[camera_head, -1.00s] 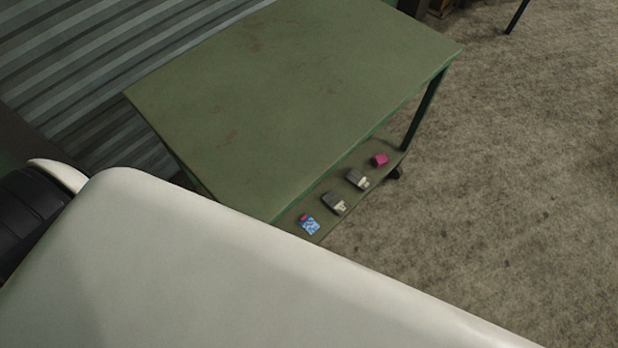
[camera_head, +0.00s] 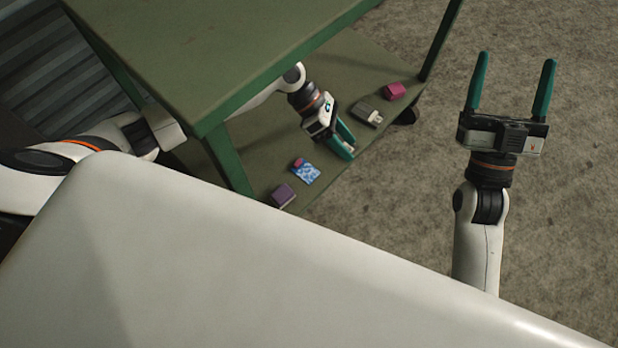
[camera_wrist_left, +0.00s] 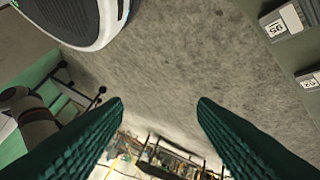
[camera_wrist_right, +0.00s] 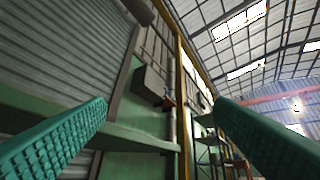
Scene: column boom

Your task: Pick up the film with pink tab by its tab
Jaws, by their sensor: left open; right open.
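The film with pink tab is a small blue-and-white patterned piece (camera_head: 306,174) lying on the lower shelf in the head view. Its pink tab (camera_head: 299,162) is at its upper left corner. My left gripper (camera_head: 350,146) is open and empty, reaching under the tabletop over the shelf, up and right of the film and apart from it. Its spread fingers (camera_wrist_left: 160,108) show in the left wrist view, where the film does not. My right gripper (camera_head: 514,78) is open and empty, raised at the right, away from the shelf.
A purple box (camera_head: 285,194) sits left of the film. A grey labelled block (camera_head: 367,114) and a pink box (camera_head: 395,91) lie further right. The green tabletop (camera_head: 200,45) and its leg (camera_head: 228,160) stand close to my left arm. Lower shelf (camera_head: 325,190) edge is bare.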

